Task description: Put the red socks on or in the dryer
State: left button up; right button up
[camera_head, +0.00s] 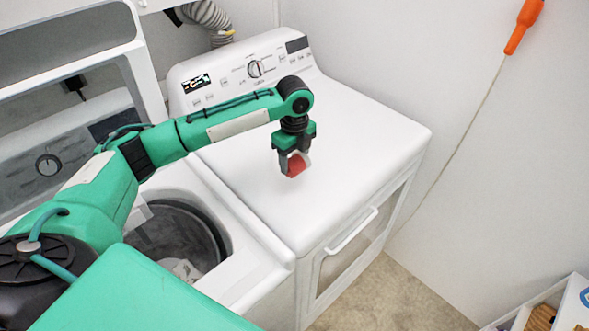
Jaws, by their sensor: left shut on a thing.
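My left gripper (293,165) is shut on the red socks (297,165), of which a small red bundle shows between the fingers. It points down over the white top of the dryer (365,135), near the middle. I cannot tell whether the socks touch the top or hang a little above it. The dryer has a control panel with a round knob at the back and a front door with a handle, which is shut. My right gripper is not in view.
An open washer (262,240) stands left of the dryer, its lid raised, with pale cloth (180,268) in its drum. An orange-handled tool (524,25) is on the right wall. A white box (560,300) sits at bottom right. The dryer top is otherwise clear.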

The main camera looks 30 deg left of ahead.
aim_at(294, 158)
pick_arm(q)
jog(key=shift+f+p, duration=0.5)
jog(key=shift+f, duration=2.25)
jog(key=shift+f, duration=0.1)
jog(key=o, duration=1)
notch_tip(294, 158, up, 12)
jog(key=b, duration=0.3)
